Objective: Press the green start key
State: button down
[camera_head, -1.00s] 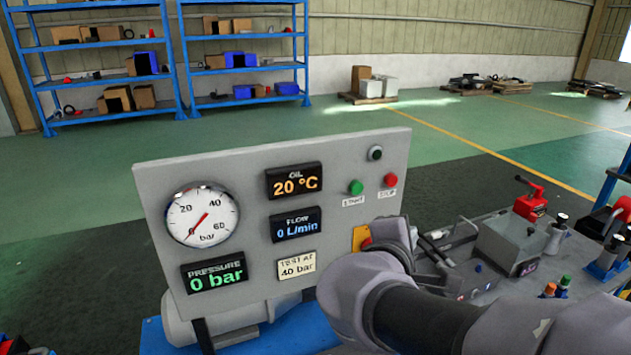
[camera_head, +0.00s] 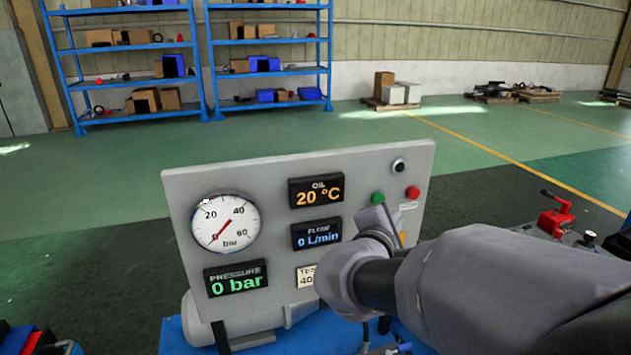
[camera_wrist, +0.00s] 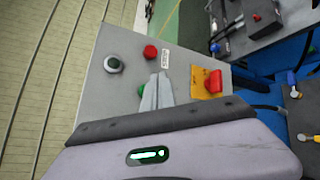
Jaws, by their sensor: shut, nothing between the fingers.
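The green start key (camera_head: 378,197) is a small round button at the upper right of the grey panel (camera_head: 180,260), left of a red button (camera_head: 412,192). My gripper (camera_head: 380,212) is shut and empty, its fingers just below the green key in the head view. In the wrist view the closed fingers (camera_wrist: 157,80) partly cover the green key (camera_wrist: 141,90), which shows at their left edge. I cannot tell whether the fingertips touch the key or panel. The start label is hidden behind my gripper.
A dark round lamp (camera_head: 398,166) sits above the buttons. A red knob on a yellow plate (camera_wrist: 201,92) is right of my fingers in the wrist view. The displays read oil 20 °C, flow 0 L/min and pressure 0 bar; the gauge (camera_head: 225,222) points to 0.

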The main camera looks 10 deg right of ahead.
jog(key=shift+w+a, duration=0.15)
jog(key=shift+w, duration=0.7)
jog(key=shift+w+a, duration=0.15)
jog(key=shift+w, duration=0.7)
jog(key=shift+b, duration=0.35)
dwell(0.4)
jog(key=shift+w+a, duration=0.1)
jog(key=shift+w, duration=0.3)
jog(key=shift+w+a+b, duration=0.1)
jog(key=shift+w+b, duration=0.2)
jog(key=shift+w, duration=0.15)
dwell(0.5)
dwell(0.4)
jog(key=shift+s+d+b, duration=0.2)
jog(key=shift+s+b, duration=0.35)
jog(key=shift+s, duration=0.3)
jog(key=shift+s+d+b, duration=0.25)
jog(key=shift+s+b, duration=0.2)
jog(key=shift+s, duration=0.8)
jog(key=shift+s+d+b, duration=0.2)
jog(key=shift+s+b, duration=0.25)
jog(key=shift+s, duration=0.8)
